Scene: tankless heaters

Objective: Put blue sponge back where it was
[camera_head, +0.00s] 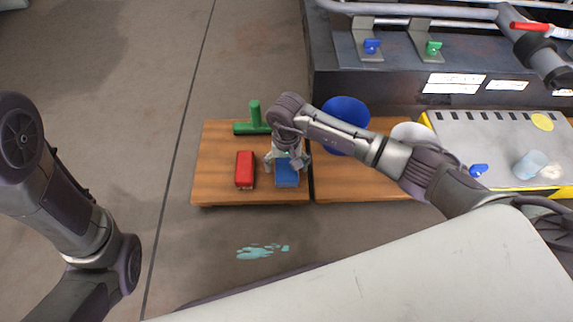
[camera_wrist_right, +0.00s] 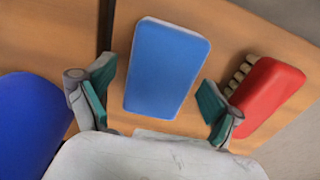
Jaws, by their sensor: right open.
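The blue sponge (camera_head: 287,176) lies flat on the wooden table, to the right of the red brush. In the right wrist view the sponge (camera_wrist_right: 167,68) shows as a blue block with a pale edge, between and just beyond my fingertips. My right gripper (camera_head: 287,163) is over the sponge, its fingers spread to either side. In the wrist view the right gripper (camera_wrist_right: 155,95) is open, with teal pads apart from the sponge. My left arm shows at the left, but its gripper is outside the view.
A red brush (camera_head: 245,170) lies close on the left of the sponge. A blue bowl (camera_head: 346,110) and a white bowl (camera_head: 413,133) are to the right. The wooden table (camera_head: 215,150) has bare room at its left.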

